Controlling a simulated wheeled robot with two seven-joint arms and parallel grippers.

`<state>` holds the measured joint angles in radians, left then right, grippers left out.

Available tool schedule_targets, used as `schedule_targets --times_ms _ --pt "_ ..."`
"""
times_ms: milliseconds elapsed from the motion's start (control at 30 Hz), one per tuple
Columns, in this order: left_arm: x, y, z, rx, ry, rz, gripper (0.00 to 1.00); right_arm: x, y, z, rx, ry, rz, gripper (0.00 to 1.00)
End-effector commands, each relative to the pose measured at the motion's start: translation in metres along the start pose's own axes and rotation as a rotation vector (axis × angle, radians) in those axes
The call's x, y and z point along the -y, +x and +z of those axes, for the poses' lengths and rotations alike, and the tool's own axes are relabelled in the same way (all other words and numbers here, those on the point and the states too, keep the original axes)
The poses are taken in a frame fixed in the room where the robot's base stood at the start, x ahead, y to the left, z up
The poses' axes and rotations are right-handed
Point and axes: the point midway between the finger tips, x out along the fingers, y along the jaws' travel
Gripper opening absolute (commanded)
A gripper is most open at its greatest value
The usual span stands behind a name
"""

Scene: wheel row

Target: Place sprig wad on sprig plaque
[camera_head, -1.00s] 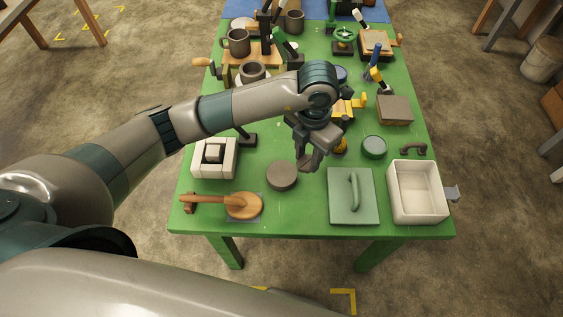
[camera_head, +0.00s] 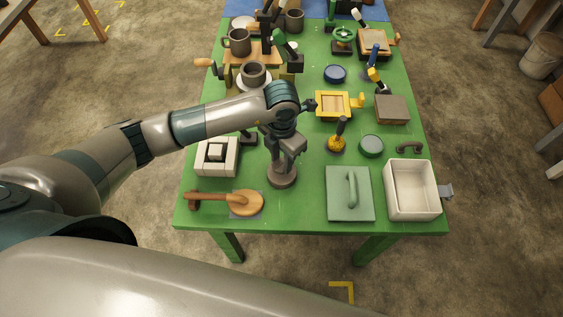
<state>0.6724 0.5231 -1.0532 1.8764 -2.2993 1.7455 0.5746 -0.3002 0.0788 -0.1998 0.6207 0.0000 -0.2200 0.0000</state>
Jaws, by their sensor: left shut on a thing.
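The sprig plaque appears to be the round grey-brown disc (camera_head: 283,182) lying flat on the green table, left of the middle of its near part. My left gripper (camera_head: 281,164) points down directly over this disc. It is shut on a small brownish thing, apparently the sprig wad, mostly hidden by the fingers. The held thing is at or just above the disc's top; I cannot tell if they touch. The gripper covers the disc's far part. My right gripper is not in view.
A white block with a square recess (camera_head: 217,156) and a wooden paddle (camera_head: 243,203) lie left of the disc. A green handled slab (camera_head: 349,193) and a white bin (camera_head: 412,190) stand right. A yellow-based stamp (camera_head: 337,143) and green round dish (camera_head: 371,146) lie beyond.

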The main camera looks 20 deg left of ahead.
Motion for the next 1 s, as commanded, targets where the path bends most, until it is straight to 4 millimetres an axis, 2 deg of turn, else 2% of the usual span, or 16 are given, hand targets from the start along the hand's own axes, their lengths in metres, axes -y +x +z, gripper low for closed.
schedule_targets --times_ms 100,233,667,700,767,1000 --pt "0.001 0.012 -0.001 -0.004 -0.001 -0.001 0.07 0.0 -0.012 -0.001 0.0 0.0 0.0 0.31" --pt "0.0 0.024 -0.001 -0.002 0.0 0.001 0.07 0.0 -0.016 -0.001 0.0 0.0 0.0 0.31" --pt "0.0 0.031 0.0 0.0 0.001 0.001 0.07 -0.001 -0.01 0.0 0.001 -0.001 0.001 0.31" --pt "0.0 0.03 0.0 0.0 0.001 0.001 0.38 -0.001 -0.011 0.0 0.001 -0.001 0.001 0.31" --pt "0.0 0.03 0.0 0.0 0.001 0.001 0.49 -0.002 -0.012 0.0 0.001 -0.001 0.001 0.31" --pt "0.0 0.03 -0.001 -0.001 0.001 0.001 0.49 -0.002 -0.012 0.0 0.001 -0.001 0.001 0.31"
